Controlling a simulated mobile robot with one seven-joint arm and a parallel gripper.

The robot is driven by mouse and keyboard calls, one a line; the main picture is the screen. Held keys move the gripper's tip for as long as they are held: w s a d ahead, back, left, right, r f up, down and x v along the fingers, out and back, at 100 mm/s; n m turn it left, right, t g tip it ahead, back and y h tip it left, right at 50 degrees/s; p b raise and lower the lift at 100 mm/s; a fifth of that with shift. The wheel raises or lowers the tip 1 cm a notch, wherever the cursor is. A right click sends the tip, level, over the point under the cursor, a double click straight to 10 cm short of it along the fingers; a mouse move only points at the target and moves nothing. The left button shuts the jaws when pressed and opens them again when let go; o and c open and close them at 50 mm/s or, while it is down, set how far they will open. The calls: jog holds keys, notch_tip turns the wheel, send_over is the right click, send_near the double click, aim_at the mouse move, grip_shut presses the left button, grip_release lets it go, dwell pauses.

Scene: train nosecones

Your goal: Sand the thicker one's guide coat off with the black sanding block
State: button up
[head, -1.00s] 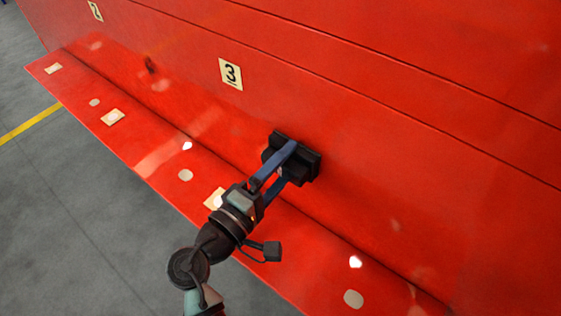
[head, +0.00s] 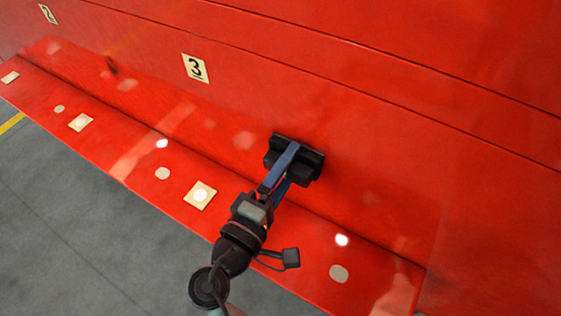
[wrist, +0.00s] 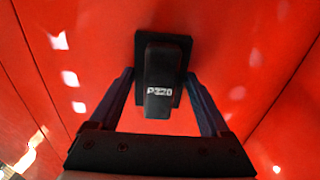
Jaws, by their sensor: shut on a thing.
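The black sanding block (head: 296,160) is against or very close to the red nosecone panel (head: 330,110), right of and below the number 3 plate (head: 195,68). In the wrist view its black handle (wrist: 163,70) carries a white grit mark that starts with P. My gripper (head: 283,166) is shut on the handle, with a blue finger on each side. A small dark smudge (head: 111,66) lies on the panel between plates 2 and 3. The panel under the block is hidden. I cannot tell whether any dark coat lies there.
A red ledge (head: 130,160) runs along the panel's foot, with pale round spots and cream square tags such as one tag (head: 200,195). The number 2 plate (head: 47,13) is at the upper left. Grey floor (head: 60,220) with a yellow line is open at the lower left.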

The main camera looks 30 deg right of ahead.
aim_at(303, 183)
jog(key=shift+s+d, duration=0.55)
jog(key=shift+s, duration=0.25)
jog(key=shift+s+d, duration=0.55)
jog(key=shift+s, duration=0.2)
jog(key=shift+w+a, duration=0.1)
jog(key=shift+w+a+b, duration=0.6)
jog(key=shift+w+a, duration=0.4)
jog(key=shift+w, duration=0.5)
jog(key=shift+w+a+b, duration=0.6)
jog(key=shift+w+a, duration=0.35)
jog(key=shift+w, duration=0.5)
jog(key=shift+w+a+b, duration=0.6)
jog(key=shift+w+a, duration=0.4)
jog(key=shift+w, duration=0.5)
jog(key=shift+v, duration=2.95)
jog(key=shift+v, duration=1.55)
